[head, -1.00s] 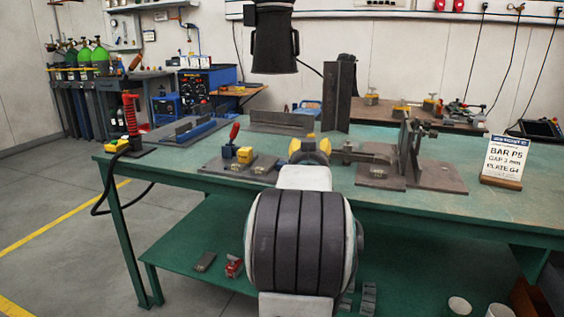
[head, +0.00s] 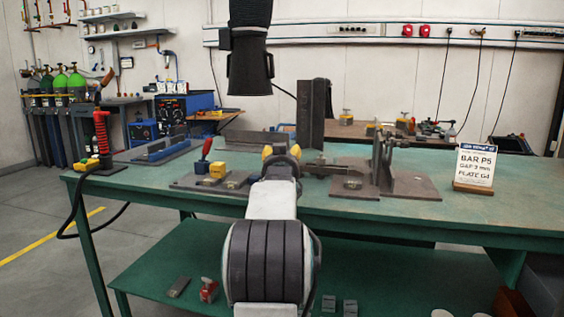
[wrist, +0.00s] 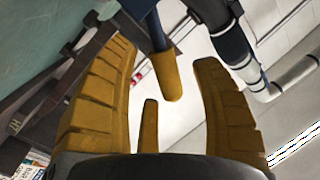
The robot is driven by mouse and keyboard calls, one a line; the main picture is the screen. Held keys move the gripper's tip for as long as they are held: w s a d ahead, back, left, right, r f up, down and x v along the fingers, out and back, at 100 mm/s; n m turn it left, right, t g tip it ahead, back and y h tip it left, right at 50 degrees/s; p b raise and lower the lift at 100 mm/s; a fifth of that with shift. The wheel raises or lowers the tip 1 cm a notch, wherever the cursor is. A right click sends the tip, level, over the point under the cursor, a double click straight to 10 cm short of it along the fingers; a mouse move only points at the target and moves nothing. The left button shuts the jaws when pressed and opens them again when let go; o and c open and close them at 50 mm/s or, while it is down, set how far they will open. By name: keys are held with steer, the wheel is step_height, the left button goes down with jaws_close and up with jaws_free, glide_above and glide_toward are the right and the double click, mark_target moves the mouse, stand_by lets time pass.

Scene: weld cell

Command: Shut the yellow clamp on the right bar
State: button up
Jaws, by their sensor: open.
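In the wrist view, a yellow grip on a dark blue stem (wrist: 170,80) sticks in between the fingers of my gripper (wrist: 163,55). It looks like the yellow clamp's handle, and no finger is seen closed on it. My gripper also shows in the head view (head: 281,152), over the green bench's front half. It hides the clamp's handle there. A horizontal dark bar (head: 325,169) runs right from behind my gripper to an upright plate (head: 383,160) on a flat base. Whether the clamp touches the bar is hidden.
Left of my gripper, a base plate carries a red-handled clamp (head: 206,150) and a yellow block (head: 218,170). A tall dark angle piece (head: 313,112) stands behind. A sign (head: 475,166) stands at the right, with clear bench top (head: 435,208) in front.

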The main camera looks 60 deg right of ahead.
steer(key=shift+w+d, duration=0.3)
steer(key=shift+d, duration=0.25)
jaws_close()
stand_by(0.5)
